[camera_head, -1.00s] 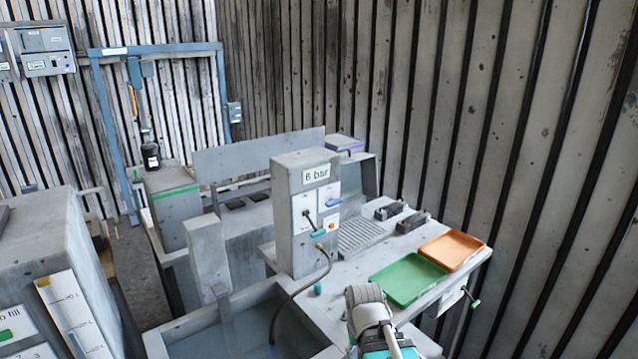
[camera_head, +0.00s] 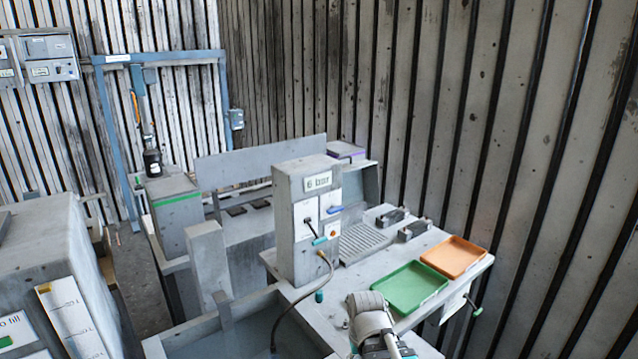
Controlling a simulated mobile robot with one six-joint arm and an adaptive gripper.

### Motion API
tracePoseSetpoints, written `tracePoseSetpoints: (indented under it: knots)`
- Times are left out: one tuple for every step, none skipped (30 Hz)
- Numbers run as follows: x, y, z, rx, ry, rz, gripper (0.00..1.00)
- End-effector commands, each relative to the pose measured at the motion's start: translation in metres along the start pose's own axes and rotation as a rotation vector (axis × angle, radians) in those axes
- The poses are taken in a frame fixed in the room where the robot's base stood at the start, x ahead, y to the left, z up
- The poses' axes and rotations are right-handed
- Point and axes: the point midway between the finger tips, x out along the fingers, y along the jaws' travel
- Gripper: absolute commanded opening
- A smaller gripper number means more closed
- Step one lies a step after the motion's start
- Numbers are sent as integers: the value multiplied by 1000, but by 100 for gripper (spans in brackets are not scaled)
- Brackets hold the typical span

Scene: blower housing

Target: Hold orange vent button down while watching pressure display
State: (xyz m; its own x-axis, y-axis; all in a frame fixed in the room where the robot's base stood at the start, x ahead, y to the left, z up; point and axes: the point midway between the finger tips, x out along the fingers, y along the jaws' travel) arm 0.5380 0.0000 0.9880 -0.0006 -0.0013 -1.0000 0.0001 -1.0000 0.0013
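The grey column (camera_head: 291,232) stands on the bench with a white "6 bar" pressure display (camera_head: 318,181) near its top. The orange vent button (camera_head: 333,233) is a small spot on the lower right white panel of the column's front. A blue lever (camera_head: 334,209) sits above it, and a black-and-teal handle (camera_head: 319,240) is to its left. Part of my arm (camera_head: 368,318) rises at the bottom edge, in front of the bench and apart from the column. No gripper fingers show, so their state is hidden.
A green tray (camera_head: 410,308) and an orange tray (camera_head: 455,272) lie on the bench's right. A dark hose (camera_head: 290,306) hangs from the column into a basin. A small teal item (camera_head: 319,296) stands near the hose. Dark blocks (camera_head: 414,229) sit behind.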

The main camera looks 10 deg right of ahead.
Motion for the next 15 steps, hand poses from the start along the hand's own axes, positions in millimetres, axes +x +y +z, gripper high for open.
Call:
tracePoseSetpoints:
  knots:
    - [0, 0, 0, 0, 0, 0, 49]
    - [0, 0, 0, 0, 0, 0, 44]
    - [0, 0, 0, 0, 0, 0, 36]
    - [0, 0, 0, 0, 0, 0, 31]
    - [0, 0, 0, 0, 0, 0, 25]
    - [0, 0, 0, 0, 0, 0, 18]
    - [0, 0, 0, 0, 0, 0, 12]
    - [0, 0, 0, 0, 0, 0, 6]
    - [0, 0, 0, 0, 0, 0, 0]
    - [0, 0, 0, 0, 0, 0, 0]
    - [0, 0, 0, 0, 0, 0, 0]
    - [0, 0, 0, 0, 0, 0, 0]
    - [0, 0, 0, 0, 0, 0, 0]
    - [0, 0, 0, 0, 0, 0, 0]
    - [0, 0, 0, 0, 0, 0, 0]
